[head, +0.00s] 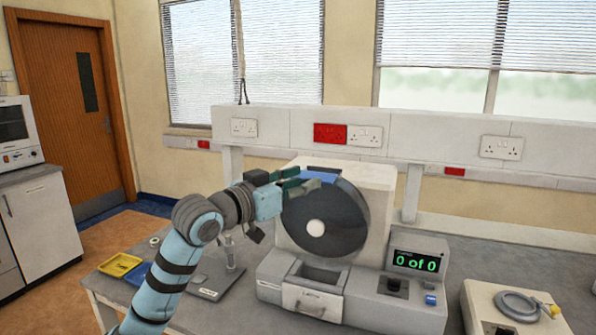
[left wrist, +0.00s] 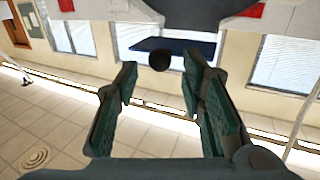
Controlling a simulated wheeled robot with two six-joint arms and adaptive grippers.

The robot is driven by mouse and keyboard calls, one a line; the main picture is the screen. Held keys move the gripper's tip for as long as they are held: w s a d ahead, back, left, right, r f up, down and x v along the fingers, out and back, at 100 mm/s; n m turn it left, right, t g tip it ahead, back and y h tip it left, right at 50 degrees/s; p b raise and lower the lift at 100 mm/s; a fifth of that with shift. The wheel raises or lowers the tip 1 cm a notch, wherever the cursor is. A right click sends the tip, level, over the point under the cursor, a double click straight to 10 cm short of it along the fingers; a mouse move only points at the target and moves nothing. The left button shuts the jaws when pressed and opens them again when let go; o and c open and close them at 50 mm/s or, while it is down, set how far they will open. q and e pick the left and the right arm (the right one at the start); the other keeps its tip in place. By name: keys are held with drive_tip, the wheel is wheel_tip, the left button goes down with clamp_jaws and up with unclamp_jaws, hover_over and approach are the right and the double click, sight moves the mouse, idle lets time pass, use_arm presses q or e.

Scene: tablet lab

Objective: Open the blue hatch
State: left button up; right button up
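The blue hatch (head: 326,182) shows as a blue strip at the top of the pale machine (head: 375,190), above its large dark disc (head: 322,232). My fingers partly cover it in the head view. In the left wrist view the hatch (left wrist: 185,46) is a dark blue flat panel, with a round black knob (left wrist: 159,60) at its edge. My left gripper (head: 306,179) is at the upper front of the machine, close to the hatch. In the left wrist view its green-padded fingers (left wrist: 160,66) are apart, with the knob lined up between the tips. Contact cannot be told. My right gripper is out of view.
A balance-like device (head: 515,305) stands at the right. A yellow tray (head: 119,265) and a metal stand (head: 215,280) are on the bench at left.

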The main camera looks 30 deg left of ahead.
use_arm(q)
wheel_tip(320, 180, up, 9)
idle(0.4)
